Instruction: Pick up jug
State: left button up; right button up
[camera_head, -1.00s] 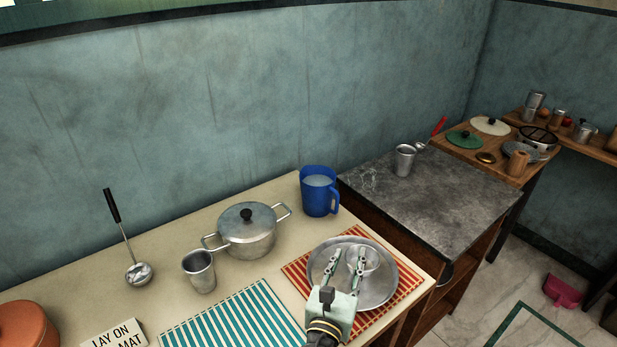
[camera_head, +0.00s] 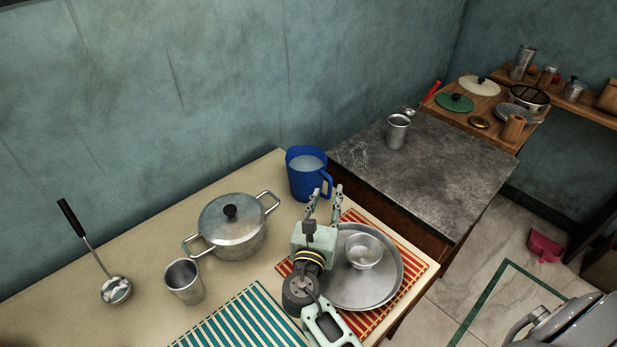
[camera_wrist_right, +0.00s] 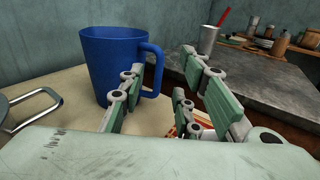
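The blue jug (camera_head: 306,172) stands upright near the back right corner of the cream table, with pale liquid inside. Its handle faces right, toward my right gripper. My right gripper (camera_head: 325,203) is open, with its fingers apart just in front of the jug's handle side. In the right wrist view the jug (camera_wrist_right: 110,62) is ahead and left, and its handle lies beyond and between the open fingers of the gripper (camera_wrist_right: 172,95). I cannot tell whether a finger touches the handle. My left gripper is not in view.
A lidded pot (camera_head: 232,228) and a metal cup (camera_head: 184,281) stand left of the jug. A round tray (camera_head: 385,287) holding a bowl (camera_head: 363,251) lies on a striped mat (camera_head: 425,265). A ladle (camera_head: 92,250) lies left. A grey worktop (camera_head: 440,185) adjoins at right.

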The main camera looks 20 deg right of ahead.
aim_at(329, 185)
jog(key=x, duration=0.4)
jog(key=shift+s, duration=0.1)
jog(key=shift+a, duration=0.1)
grip_shut()
dwell(0.4)
jog(key=shift+r, duration=0.1)
